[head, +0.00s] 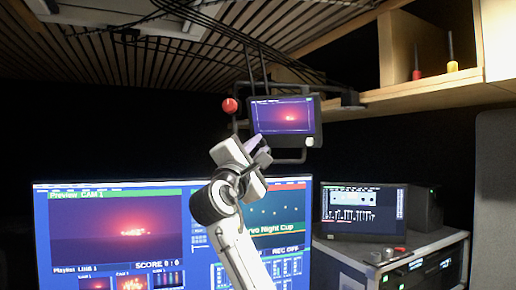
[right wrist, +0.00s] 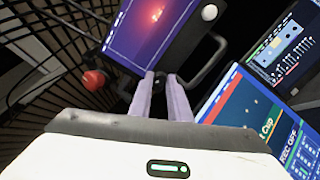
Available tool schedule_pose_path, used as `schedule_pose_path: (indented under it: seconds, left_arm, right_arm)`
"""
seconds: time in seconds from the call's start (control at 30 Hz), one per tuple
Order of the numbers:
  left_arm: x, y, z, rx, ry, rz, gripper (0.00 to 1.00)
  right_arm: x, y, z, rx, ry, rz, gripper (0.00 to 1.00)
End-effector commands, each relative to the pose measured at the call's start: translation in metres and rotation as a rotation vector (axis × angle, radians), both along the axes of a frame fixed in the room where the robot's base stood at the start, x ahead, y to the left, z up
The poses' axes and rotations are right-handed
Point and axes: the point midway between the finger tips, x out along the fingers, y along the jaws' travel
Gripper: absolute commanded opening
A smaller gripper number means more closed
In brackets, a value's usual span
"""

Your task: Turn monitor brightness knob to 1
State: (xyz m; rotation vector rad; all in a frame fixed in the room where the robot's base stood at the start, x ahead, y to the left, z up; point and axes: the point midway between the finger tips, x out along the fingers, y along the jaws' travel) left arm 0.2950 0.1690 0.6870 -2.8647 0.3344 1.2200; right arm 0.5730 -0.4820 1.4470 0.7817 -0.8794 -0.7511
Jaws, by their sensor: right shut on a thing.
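The small monitor (head: 283,115) hangs from the ceiling on a dark tubular frame, its screen lit purple. A pale round knob (head: 309,141) sits at its lower right corner; it also shows at the top of the right wrist view (right wrist: 209,12). My right gripper (head: 253,142) is at the monitor's lower left corner, apart from the pale knob. In the right wrist view its two fingers (right wrist: 161,76) are close together beside the monitor and frame bar. What they hold cannot be made out. My left gripper is not in view.
A red ball-shaped part (head: 229,105) sits on the frame left of the monitor. A large display (head: 110,225) stands below. A smaller screen (head: 362,210) rests on a rack at right. A wooden shelf (head: 430,95) juts out at upper right.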

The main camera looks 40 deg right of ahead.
Motion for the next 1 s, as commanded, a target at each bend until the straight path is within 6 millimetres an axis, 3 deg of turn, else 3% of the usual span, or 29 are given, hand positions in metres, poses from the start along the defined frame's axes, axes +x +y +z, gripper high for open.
schedule_pose_path:
  seconds: [0.37, 0.4, 0.5, 0.83, 1.0]
  left_arm:
    - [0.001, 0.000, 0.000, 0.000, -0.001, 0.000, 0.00]
    - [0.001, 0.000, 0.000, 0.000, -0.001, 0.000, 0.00]
    - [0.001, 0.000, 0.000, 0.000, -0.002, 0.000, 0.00]
    - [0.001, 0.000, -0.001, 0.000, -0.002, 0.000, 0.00]
    - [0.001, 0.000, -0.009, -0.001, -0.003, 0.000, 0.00]
  right_arm:
    - [0.001, 0.000, -0.002, -0.002, 0.008, -0.002, 0.00]
    - [0.001, 0.000, -0.002, -0.001, 0.007, -0.002, 0.20]
    - [0.001, 0.000, -0.002, -0.002, 0.007, -0.001, 0.35]
    - [-0.001, 0.002, -0.002, -0.001, 0.004, -0.001, 0.35]
    - [-0.009, 0.020, -0.013, -0.001, 0.004, 0.002, 0.35]
